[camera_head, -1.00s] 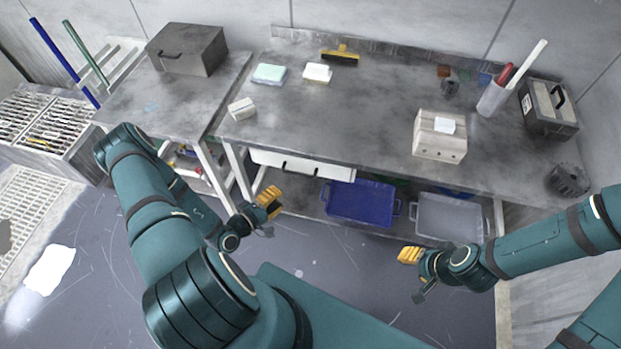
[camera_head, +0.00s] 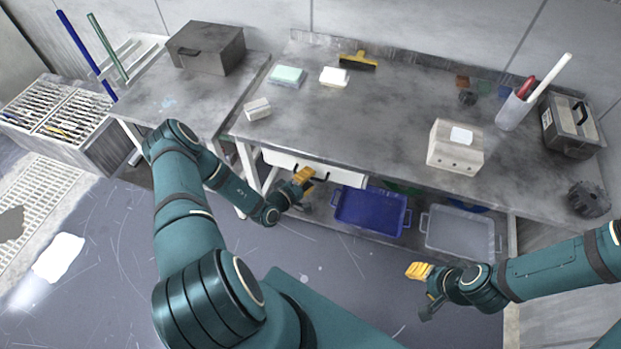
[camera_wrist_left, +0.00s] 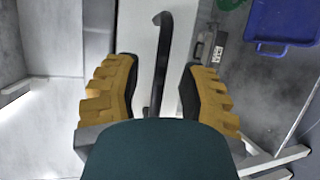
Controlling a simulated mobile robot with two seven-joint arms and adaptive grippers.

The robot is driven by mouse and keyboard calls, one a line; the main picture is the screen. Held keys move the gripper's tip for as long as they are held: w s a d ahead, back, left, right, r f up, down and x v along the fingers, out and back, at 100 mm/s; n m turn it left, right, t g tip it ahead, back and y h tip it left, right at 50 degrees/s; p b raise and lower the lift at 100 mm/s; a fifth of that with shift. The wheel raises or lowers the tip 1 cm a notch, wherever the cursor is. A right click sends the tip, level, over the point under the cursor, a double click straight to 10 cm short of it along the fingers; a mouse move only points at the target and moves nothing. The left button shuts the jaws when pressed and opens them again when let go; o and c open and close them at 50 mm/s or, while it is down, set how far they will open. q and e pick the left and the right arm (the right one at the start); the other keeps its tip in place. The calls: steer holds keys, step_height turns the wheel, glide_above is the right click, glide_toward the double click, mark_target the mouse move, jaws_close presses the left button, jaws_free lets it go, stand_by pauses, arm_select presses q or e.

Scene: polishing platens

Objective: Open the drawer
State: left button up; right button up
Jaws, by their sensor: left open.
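The white drawer (camera_head: 345,176) sits under the front edge of the workbench in the head view, and its front looks flush with the bench. It has dark handles, and one handle (camera_wrist_left: 158,65) shows in the left wrist view. My left gripper (camera_head: 303,176) is at the drawer front in the head view. In the left wrist view its yellow fingers (camera_wrist_left: 152,92) are open, one on each side of the handle, with gaps on both sides. My right gripper (camera_head: 420,272) hangs in front of the bench at the right, away from the drawer; its finger gap is unclear.
A blue bin (camera_head: 370,212) and a grey bin (camera_head: 459,232) stand on the shelf below. The workbench top (camera_head: 370,110) carries a white box (camera_head: 455,147), sponges and a dark case (camera_head: 571,127). Open floor lies in front.

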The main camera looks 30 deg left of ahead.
arm_select(q)
steer(key=shift+w+d+f, duration=0.1)
steer(key=shift+w, duration=0.45)
jaws_close()
steer(key=shift+s, duration=0.1)
